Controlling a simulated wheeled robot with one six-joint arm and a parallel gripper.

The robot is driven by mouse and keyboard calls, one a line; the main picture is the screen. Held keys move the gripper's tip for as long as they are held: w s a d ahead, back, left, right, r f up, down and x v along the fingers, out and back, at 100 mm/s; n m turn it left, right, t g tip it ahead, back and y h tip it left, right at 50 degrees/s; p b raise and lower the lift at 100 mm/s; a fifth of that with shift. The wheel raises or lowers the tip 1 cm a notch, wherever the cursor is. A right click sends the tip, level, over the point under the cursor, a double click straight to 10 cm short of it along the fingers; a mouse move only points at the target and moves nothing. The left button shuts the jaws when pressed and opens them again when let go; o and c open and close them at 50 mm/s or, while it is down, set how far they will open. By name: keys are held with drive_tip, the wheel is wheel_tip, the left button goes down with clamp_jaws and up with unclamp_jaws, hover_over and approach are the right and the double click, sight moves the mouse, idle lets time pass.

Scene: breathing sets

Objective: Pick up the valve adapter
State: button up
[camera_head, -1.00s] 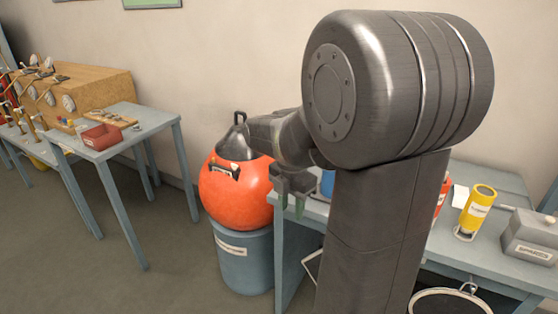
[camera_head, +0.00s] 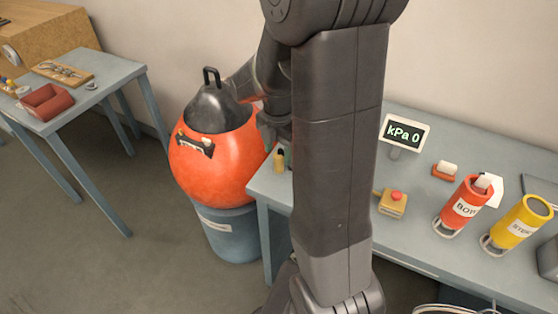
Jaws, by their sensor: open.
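I cannot tell for sure which thing is the valve adapter. A small grey ring-like piece (camera_head: 90,86) lies on the left table, right of a red tray (camera_head: 48,102); it is too small to name. My gripper (camera_head: 281,157) is open at the near left corner of the right table, just right of the orange sphere (camera_head: 212,160). My arm hides part of it, and the space between its fingers is hard to see. No held object can be made out.
The sphere with its dark handled top sits on a blue-grey drum (camera_head: 228,232). On the right table (camera_head: 410,245) stand a kPa display (camera_head: 404,132), a red-button box (camera_head: 392,203), and red (camera_head: 462,208) and yellow (camera_head: 516,227) cylinders. A wooden board (camera_head: 62,72) lies on the left table.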

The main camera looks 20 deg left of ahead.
sight(279, 162)
drive_tip(key=shift+w+f, duration=0.1)
drive_tip(key=shift+f, duration=2.45)
clamp_jaws()
